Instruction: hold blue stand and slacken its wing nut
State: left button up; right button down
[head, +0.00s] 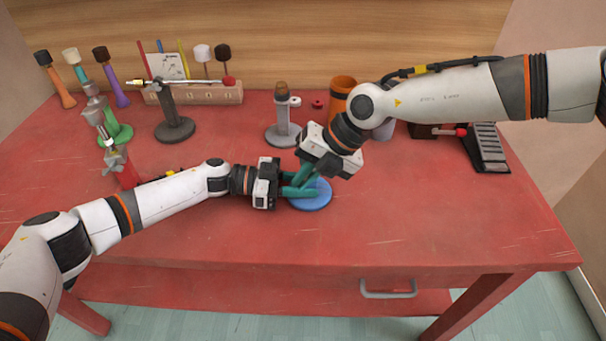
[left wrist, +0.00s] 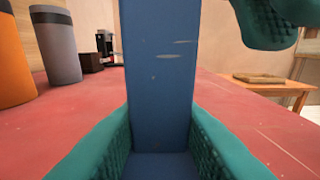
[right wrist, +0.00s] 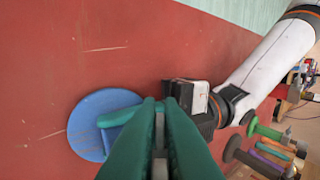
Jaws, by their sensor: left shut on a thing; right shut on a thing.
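The blue stand has a round base (head: 318,200) on the table and a flat upright post (left wrist: 157,75), which fills the middle of the left wrist view. My left gripper (head: 299,190) comes in low from the left, its green fingers shut on either side of the post. My right gripper (head: 306,174) reaches down from above, just over the left one, with its green fingers (right wrist: 160,125) closed together. The wing nut is hidden by these fingers. In the right wrist view, the blue base (right wrist: 88,135) shows below and beside them.
Behind the grippers stand a grey stand (head: 283,134), an orange cup (head: 342,92) and a dark stand (head: 174,128). A pedal (head: 488,147) lies at the right. A green-based stand (head: 117,135) and several mallets are at the left. The front right of the table is clear.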

jog(key=shift+s+f+h, duration=0.1)
jog(key=shift+h, duration=0.5)
jog(key=shift+d, duration=0.1)
jog(key=c, duration=1.6)
grip_release()
jog(key=v, duration=1.2)
